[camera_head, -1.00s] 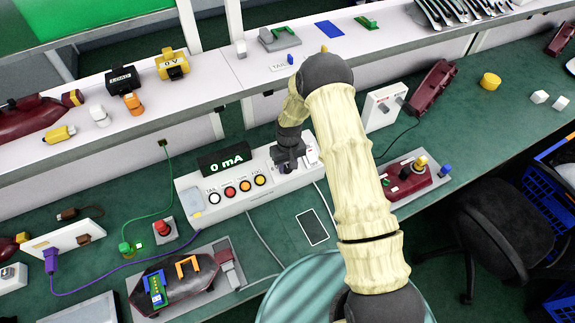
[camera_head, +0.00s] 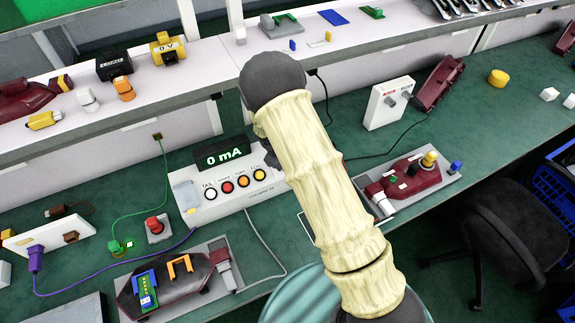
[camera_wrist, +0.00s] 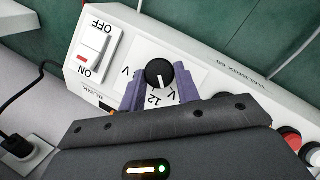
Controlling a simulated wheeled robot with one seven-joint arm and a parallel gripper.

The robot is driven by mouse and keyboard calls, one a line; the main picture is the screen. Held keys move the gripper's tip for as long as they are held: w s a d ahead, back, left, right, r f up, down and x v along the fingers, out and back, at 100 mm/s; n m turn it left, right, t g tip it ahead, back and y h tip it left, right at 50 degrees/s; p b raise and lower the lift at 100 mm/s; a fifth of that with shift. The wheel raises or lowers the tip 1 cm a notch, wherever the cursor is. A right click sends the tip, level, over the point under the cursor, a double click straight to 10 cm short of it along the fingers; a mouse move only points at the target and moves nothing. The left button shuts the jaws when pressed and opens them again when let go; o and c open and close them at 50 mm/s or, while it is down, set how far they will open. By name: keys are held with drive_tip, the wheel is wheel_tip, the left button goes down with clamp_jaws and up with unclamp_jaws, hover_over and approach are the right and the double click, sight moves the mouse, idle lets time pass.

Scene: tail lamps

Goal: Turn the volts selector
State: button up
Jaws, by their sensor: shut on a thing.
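The volts selector is a black round knob (camera_wrist: 160,73) with a white pointer line, on a white panel in the wrist view. Its line points down the picture, toward the printed "12 V". My gripper (camera_wrist: 159,80) has its two purple fingers on either side of the knob, shut on it. The knob sits on the white supply box (camera_head: 240,202), whose display (camera_head: 222,152) reads 0 mA. In the head view my arm hides the gripper and the selector.
A white ON/OFF rocker switch (camera_wrist: 95,47) is beside the knob. A red button (camera_wrist: 291,138) is at the wrist view's right. On the green bench, a lamp fixture (camera_head: 178,285) lies in front of the box, another maroon lamp (camera_head: 415,180) to the right.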

drive_tip(key=n+t+b, duration=0.1)
drive_tip(key=n+b, duration=0.1)
drive_tip(key=shift+s+f+h+b, duration=0.1)
drive_tip(key=shift+f+h+b, duration=0.1)
drive_tip(key=shift+h+b, duration=0.15)
drive_tip(key=shift+r+n+t+b, duration=0.1)
drive_tip(key=shift+n+t+b, duration=0.2)
drive_tip(key=shift+n+b, duration=0.15)
drive_tip(key=shift+r, duration=0.1)
drive_tip(key=o, duration=1)
drive_tip(key=b+v, duration=0.1)
drive_tip(key=v, duration=1.6)
drive_tip(key=shift+s+a+r, duration=0.1)
drive_tip(key=shift+s+r, duration=0.05)
drive_tip(key=shift+s, duration=0.05)
